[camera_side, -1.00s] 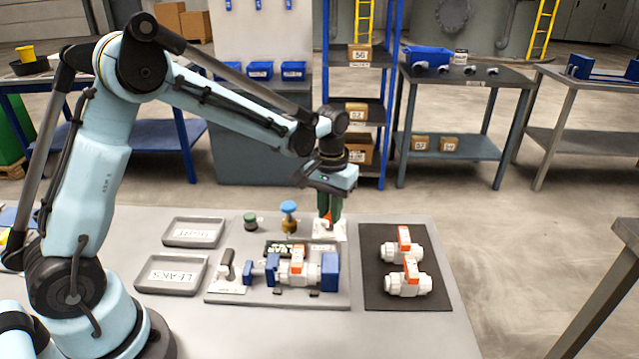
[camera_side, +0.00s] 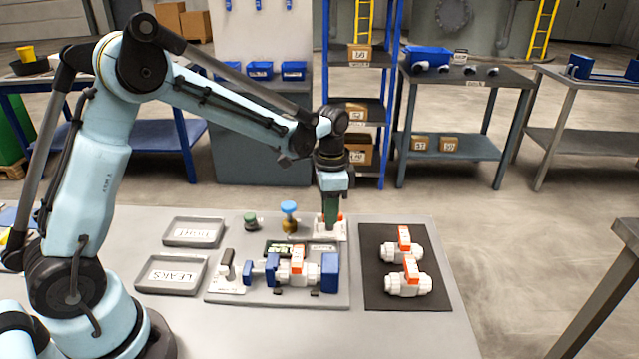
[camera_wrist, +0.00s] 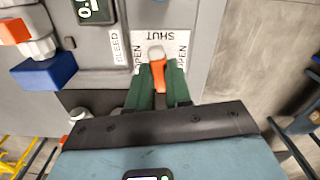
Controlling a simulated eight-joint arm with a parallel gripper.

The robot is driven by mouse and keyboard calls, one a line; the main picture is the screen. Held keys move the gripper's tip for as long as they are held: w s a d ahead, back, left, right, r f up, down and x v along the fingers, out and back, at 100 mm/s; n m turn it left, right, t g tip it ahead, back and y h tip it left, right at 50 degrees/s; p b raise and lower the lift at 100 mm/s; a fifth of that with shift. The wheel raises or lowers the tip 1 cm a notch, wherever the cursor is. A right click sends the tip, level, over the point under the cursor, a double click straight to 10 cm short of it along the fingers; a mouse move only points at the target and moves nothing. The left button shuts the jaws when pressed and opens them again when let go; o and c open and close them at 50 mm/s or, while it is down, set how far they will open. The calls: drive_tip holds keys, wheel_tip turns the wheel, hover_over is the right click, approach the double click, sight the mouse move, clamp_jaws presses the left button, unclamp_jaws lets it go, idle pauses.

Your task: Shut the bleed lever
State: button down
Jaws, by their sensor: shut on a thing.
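The bleed lever (camera_wrist: 158,76) has an orange handle on a pale pivot. It stands on a white plate (camera_wrist: 174,45) marked SHUT in the middle and OPEN at both sides. In the wrist view the handle runs from the pivot toward my gripper, away from the word SHUT. My gripper (camera_wrist: 159,84) has its green fingers closed on the handle, one on each side. In the side view my gripper (camera_side: 331,219) points down over the plate at the back right of the grey rig board, and its fingers hide most of the lever.
A blue-capped gauge post (camera_side: 289,218) stands left of the gripper. A valve with an orange handle (camera_side: 297,262) sits between blue clamps (camera_side: 329,272) in front. Two orange-handled valves (camera_side: 408,277) lie on a black mat (camera_side: 375,290) at right. Two grey trays (camera_side: 171,273) are at left.

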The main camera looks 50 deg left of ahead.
drive_tip(key=shift+m, duration=1.1)
drive_tip(key=c, duration=1)
unclamp_jaws()
drive_tip(key=shift+c, duration=0.2)
wheel_tip(320, 180, up, 12)
drive_tip(key=shift+s+r, duration=0.1)
